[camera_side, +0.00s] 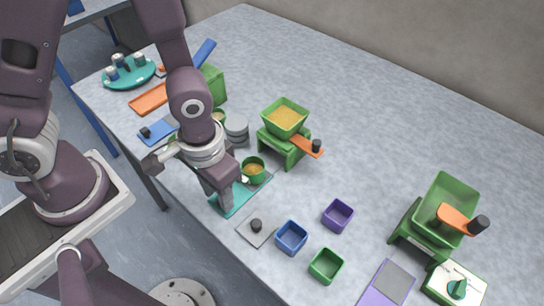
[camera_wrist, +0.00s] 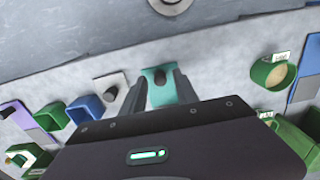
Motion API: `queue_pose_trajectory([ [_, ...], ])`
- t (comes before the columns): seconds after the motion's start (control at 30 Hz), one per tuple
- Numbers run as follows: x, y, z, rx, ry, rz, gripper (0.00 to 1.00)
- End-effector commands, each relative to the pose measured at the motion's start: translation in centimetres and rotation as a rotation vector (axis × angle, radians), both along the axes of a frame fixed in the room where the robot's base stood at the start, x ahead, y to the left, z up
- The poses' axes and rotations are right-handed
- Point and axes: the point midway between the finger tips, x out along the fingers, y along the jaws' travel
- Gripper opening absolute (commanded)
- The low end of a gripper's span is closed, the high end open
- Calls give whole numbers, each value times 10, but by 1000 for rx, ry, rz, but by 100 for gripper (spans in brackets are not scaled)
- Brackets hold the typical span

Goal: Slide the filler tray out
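A flat teal tray (camera_side: 248,196) lies on the table; a green cup of yellow powder (camera_side: 253,169) stands at its far end. I cannot read a label telling whether this is the filler tray. My gripper (camera_side: 221,198) points down over the tray's near end and hides part of it. In the wrist view, the teal tray (camera_wrist: 158,98) with its dark knob (camera_wrist: 160,77) shows between the fingertips (camera_wrist: 157,84). The fingers are apart, with gaps beside the knob.
A green hopper of yellow powder (camera_side: 285,117) with an orange handle (camera_side: 306,145) stands behind. A grey plate with a knob (camera_side: 256,228), a blue box (camera_side: 291,238), a green box (camera_side: 326,266) and a purple box (camera_side: 338,215) sit to the right. Another green hopper (camera_side: 447,200) is further right.

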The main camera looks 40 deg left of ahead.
Motion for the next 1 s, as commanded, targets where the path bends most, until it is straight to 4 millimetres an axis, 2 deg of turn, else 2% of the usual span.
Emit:
queue_pose_trajectory([
  [0.43, 1, -1, 58, -3, -5, -1, 36],
  [0.83, 2, 2, 70, -7, -12, 2, 36],
  [0.87, 4, 4, 77, -14, -27, 4, 36],
  [0.93, 11, 15, 104, -38, -83, 8, 36],
  [1.0, 13, 34, 141, -59, -166, 11, 36],
])
